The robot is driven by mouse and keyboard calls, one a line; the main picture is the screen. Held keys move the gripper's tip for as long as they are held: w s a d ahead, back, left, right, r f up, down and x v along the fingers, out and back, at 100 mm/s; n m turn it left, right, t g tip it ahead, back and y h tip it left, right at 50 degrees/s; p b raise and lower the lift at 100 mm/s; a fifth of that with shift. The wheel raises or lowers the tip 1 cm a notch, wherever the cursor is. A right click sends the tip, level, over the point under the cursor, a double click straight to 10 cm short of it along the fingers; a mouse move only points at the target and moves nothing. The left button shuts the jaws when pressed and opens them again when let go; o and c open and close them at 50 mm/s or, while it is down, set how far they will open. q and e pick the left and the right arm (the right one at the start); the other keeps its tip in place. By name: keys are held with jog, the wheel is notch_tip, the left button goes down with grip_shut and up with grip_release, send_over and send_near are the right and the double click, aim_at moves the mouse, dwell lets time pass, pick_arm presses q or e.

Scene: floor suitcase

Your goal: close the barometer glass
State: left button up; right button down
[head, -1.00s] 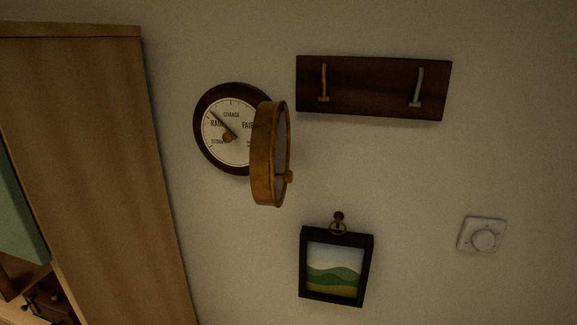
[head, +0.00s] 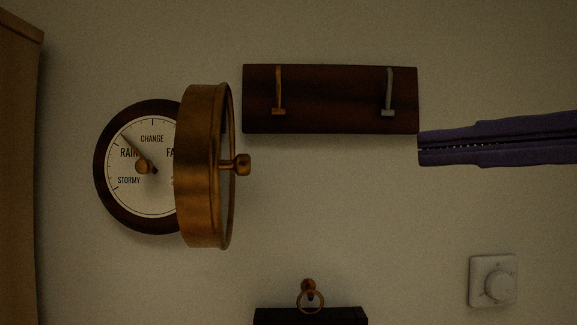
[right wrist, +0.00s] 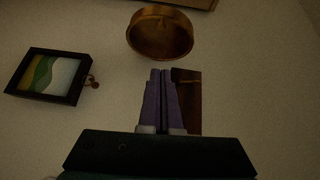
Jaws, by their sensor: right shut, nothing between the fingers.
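The barometer (head: 150,215) hangs on the wall at the left in the head view, its white dial partly covered. Its brass-rimmed glass (head: 203,165) is hinged open and stands out from the wall at the dial's right side, with a small knob (head: 241,165) on it. The glass also shows in the right wrist view (right wrist: 160,35), beyond the fingertips. My right gripper (head: 420,149) comes in from the right, shut and empty, well to the right of the knob and apart from it. It also shows in the right wrist view (right wrist: 160,72). My left gripper is not in view.
A dark hook board (head: 330,120) with two hooks is above, between glass and gripper. A framed picture (head: 310,316) hangs below. A wall dial (head: 494,281) is at lower right. A wooden cabinet (head: 18,170) stands at far left. The wall between knob and gripper is clear.

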aim_at(238, 166)
jog(key=w+a+p, duration=0.4)
jog(key=a+p, duration=0.5)
jog(key=a, duration=0.2)
jog(key=shift+a+f+p, duration=0.15)
jog(key=shift+f+p, duration=0.2)
jog(key=shift+f, duration=0.1)
